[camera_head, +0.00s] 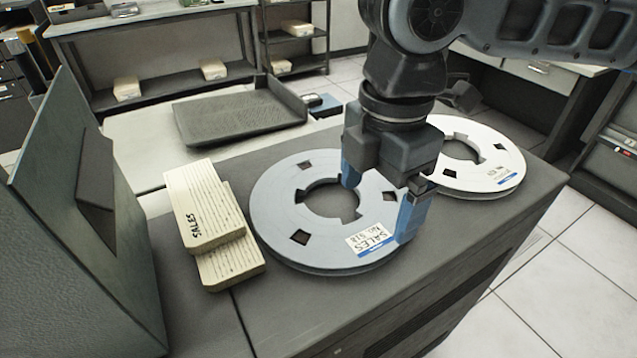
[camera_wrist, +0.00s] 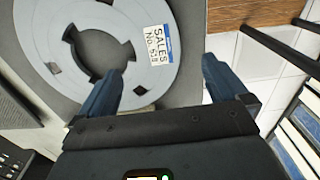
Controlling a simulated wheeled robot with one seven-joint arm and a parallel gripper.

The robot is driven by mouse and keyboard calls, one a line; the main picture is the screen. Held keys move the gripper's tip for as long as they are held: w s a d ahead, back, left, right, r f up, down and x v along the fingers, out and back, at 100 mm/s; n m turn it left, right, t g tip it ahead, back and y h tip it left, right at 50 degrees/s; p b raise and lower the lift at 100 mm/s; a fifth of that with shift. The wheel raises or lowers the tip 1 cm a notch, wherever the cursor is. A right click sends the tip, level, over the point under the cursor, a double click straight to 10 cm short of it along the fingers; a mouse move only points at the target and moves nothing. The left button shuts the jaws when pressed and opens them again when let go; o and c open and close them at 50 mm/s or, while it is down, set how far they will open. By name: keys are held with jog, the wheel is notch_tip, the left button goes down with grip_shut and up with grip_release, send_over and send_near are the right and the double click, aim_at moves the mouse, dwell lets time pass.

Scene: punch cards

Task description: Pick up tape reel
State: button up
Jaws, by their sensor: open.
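A grey-blue tape reel (camera_head: 277,192) with a "SALES No. 518" label lies flat on the grey cabinet top. A second, whiter tape reel (camera_head: 508,160) lies behind it to the right. My gripper (camera_head: 380,210) is open and points down over the right part of the grey-blue reel. One blue finger is over the reel near its hub hole, and the other is at its outer right edge by the label. The wrist view shows the same reel (camera_wrist: 48,35) with the fingers (camera_wrist: 165,80) apart on either side of its rim section. I cannot tell whether the fingers touch it.
Two stacks of punch cards (camera_head: 203,205), one marked SALES, lie left of the reel. A dark tray (camera_head: 240,118) sits behind them. A grey upright panel (camera_head: 75,220) stands at the left. The cabinet's front edge (camera_head: 430,290) drops off to the floor at right.

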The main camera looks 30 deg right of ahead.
aim_at(369, 238)
jog(key=shift+w+f, duration=0.2)
jog(key=shift+f, duration=0.45)
notch_tip(369, 238, down, 6)
jog(key=shift+d+f, duration=0.1)
jog(key=shift+f, duration=0.15)
jog(key=shift+c, duration=0.2)
jog(key=c, duration=1.5)
jog(key=shift+r, duration=0.15)
jog(key=shift+c, duration=0.2)
